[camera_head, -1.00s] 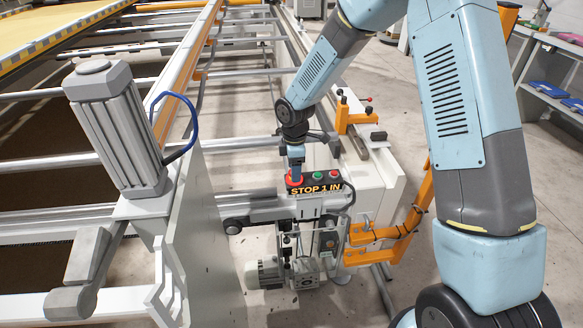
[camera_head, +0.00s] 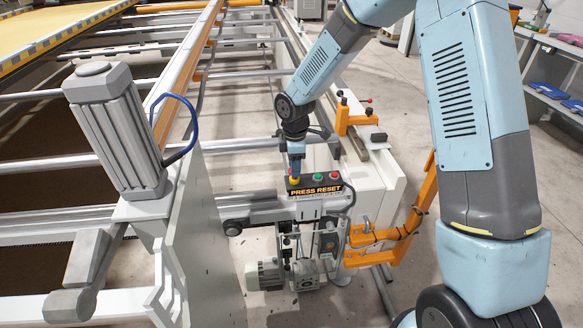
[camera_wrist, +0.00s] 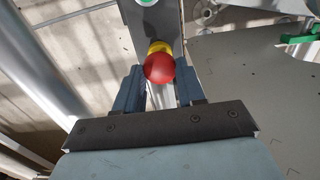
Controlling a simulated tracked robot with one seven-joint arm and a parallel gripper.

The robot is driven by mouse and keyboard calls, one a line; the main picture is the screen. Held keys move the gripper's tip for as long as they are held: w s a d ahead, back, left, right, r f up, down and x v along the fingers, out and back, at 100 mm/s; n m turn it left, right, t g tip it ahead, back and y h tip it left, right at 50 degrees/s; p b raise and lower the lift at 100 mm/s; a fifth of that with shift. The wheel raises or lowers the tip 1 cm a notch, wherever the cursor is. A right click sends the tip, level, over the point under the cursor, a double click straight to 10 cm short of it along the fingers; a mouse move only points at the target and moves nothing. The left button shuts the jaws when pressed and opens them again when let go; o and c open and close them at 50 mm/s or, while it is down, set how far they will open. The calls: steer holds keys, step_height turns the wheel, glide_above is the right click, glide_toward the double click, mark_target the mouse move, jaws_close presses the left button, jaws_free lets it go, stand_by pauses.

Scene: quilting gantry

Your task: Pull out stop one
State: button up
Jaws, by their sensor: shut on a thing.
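Stop one is a red mushroom button with a yellow collar; it shows in the wrist view (camera_wrist: 159,68) between the two fingers of my gripper (camera_wrist: 160,88). The fingers are shut on the red head from both sides. In the head view my gripper (camera_head: 296,165) points down at the left end of the control box (camera_head: 315,195), and the red head is mostly hidden there, with some yellow showing. The label on the box (camera_head: 316,190) reads "PRESS RESET".
A white frame wall (camera_head: 200,230) stands left of the box, with a grey motor (camera_head: 115,130) and blue hose above. An orange bracket (camera_head: 400,235) is at the right, and another orange fixture (camera_head: 352,120) stands behind. Open floor lies farther right.

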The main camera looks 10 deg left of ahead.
steer(key=shift+s, duration=0.15)
steer(key=o, duration=1.2)
steer(key=shift+r, duration=0.1)
step_height(320, 180, up, 14)
steer(key=shift+f, duration=0.2)
